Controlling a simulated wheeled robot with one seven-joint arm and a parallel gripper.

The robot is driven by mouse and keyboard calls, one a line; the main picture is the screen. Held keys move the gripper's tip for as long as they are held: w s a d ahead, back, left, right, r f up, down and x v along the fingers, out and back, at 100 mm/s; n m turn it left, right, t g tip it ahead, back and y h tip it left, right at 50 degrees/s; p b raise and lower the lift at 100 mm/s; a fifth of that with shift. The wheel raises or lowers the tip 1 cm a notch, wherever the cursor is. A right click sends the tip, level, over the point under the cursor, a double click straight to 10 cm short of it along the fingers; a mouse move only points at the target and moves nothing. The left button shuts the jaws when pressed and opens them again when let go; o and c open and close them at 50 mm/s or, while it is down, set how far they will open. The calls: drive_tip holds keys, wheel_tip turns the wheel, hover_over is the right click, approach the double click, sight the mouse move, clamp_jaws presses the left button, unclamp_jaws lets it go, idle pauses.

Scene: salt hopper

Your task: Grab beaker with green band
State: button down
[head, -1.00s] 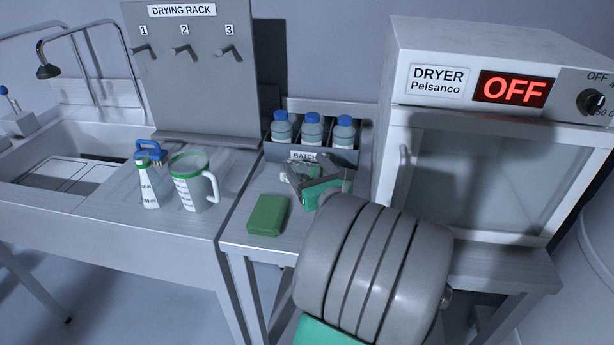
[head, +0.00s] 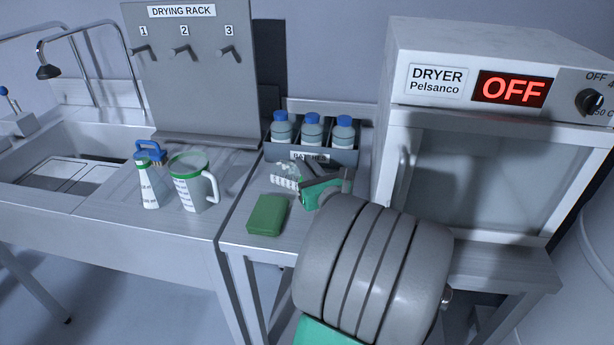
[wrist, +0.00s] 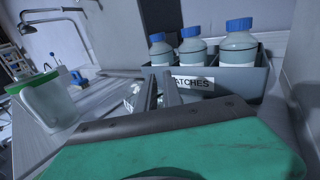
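A green block (head: 267,215) lies left of my gripper. The rack of blue-capped bottles (head: 345,157) stands close behind it. The dryer (head: 480,180), reading OFF, is on the right. A blue-handled brush (head: 150,150) lies behind the flask and jug.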

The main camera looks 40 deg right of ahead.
drive_tip(key=shift+a+f, duration=0.15)
drive_tip(key=shift+f, duration=0.45)
wheel_tip(320, 180, up, 4)
drive_tip(key=shift+r+p, duration=0.2)
drive_tip(key=shift+p, duration=0.7)
drive_tip(key=s+a+r+p, duration=0.3)
drive_tip(key=s+a+r, duration=0.5)
drive_tip(key=a, duration=0.3)
drive_tip(key=shift+r, duration=0.7)
drive_tip(key=shift+a, duration=0.1)
drive_tip(key=shift+c, duration=2.2)
unclamp_jaws()
